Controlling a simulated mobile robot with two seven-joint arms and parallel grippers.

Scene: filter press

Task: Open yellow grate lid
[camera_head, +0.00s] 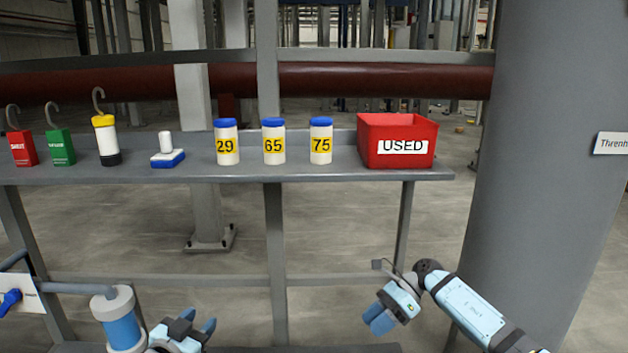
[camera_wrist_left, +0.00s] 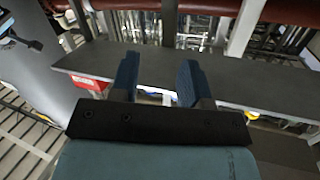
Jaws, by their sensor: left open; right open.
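I see no yellow grate lid that I can make out in either view. My left gripper (camera_head: 198,320) is low at the bottom left of the head view, below the shelf, open and empty. In the left wrist view its two blue fingers (camera_wrist_left: 157,82) stand apart with nothing between them. My right gripper (camera_head: 378,319) is open and empty, low and right of centre in the head view, below the red bin.
A grey shelf (camera_head: 350,175) crosses the head view. It carries a red bin (camera_head: 397,135) marked USED, blue-capped bottles (camera_head: 273,143), a white-and-blue tool (camera_head: 167,152) and hooked tags (camera_head: 60,147). A thick grey column (camera_head: 550,150) stands at right. A blue-and-grey cylinder (camera_head: 120,318) is beside my left gripper.

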